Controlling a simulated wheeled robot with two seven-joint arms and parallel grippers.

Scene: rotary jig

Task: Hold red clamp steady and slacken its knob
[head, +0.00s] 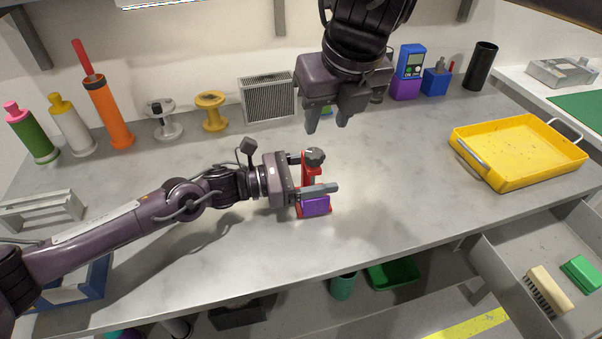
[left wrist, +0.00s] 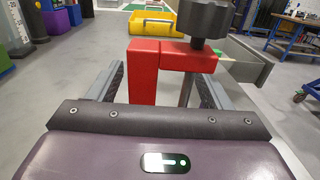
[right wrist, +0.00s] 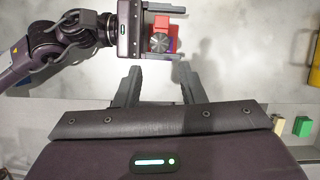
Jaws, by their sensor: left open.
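The red clamp (head: 311,171) stands upright on the workbench with a dark grey knob (head: 314,156) on top and a purple block (head: 315,206) at its base. My left gripper (head: 316,176) is open, with one finger on either side of the clamp. In the left wrist view the clamp (left wrist: 145,68) stands between the fingers, with a gap visible on the left; contact on the right is unclear. The knob (left wrist: 202,17) is above finger level.
A yellow tray (head: 520,155) sits at the right. An open drawer (head: 510,265) juts out front right. The bench between clamp and tray is clear.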

